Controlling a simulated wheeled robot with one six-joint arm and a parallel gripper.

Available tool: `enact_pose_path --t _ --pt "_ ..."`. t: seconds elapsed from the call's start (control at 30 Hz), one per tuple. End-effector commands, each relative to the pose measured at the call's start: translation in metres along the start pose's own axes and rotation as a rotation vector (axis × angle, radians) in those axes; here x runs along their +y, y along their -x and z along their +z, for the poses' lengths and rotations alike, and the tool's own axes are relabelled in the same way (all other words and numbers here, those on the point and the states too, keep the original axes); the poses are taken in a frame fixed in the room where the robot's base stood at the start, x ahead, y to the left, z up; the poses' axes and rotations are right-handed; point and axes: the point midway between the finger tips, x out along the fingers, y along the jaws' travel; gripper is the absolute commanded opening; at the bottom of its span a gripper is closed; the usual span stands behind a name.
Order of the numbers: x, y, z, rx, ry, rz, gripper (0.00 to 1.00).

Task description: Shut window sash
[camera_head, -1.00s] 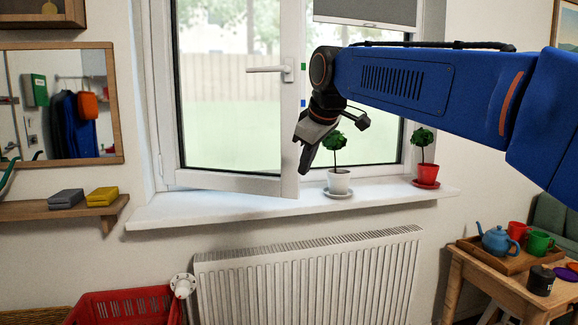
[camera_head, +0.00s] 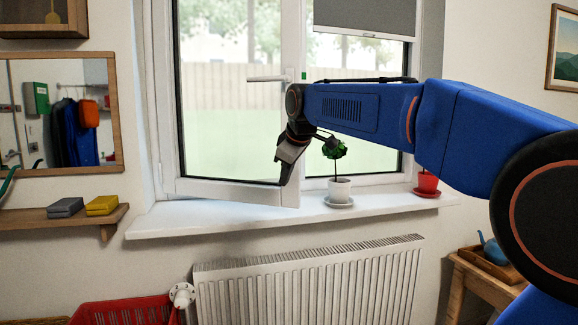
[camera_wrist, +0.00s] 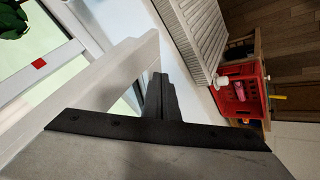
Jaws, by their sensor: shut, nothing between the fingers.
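The white window sash (camera_head: 232,191) stands ajar, with its lower right corner out over the sill. Its lever handle (camera_head: 268,79) lies horizontally, pointing left. My gripper (camera_head: 286,177) is shut and empty, pointing down in front of the sash's lower right part. In the wrist view the dark fingers of my gripper (camera_wrist: 160,97) are together close beside a white sash bar (camera_wrist: 105,80). I cannot tell whether they touch it. My forearm hides part of the sash's right edge and the frame behind it.
A small plant in a white pot (camera_head: 339,190) stands on the sill (camera_head: 240,217), right of the gripper. A red pot (camera_head: 427,184) stands farther right. A radiator (camera_head: 310,285) is below, with a red crate (camera_head: 125,311) at its left. The sill's left part is clear.

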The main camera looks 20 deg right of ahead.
Motion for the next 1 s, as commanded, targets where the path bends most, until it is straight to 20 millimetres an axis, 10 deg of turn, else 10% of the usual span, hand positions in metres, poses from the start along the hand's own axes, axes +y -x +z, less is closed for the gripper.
enact_pose_path --t 1.0 --pt "0.044 -0.025 0.000 0.007 0.012 -0.007 0.00"
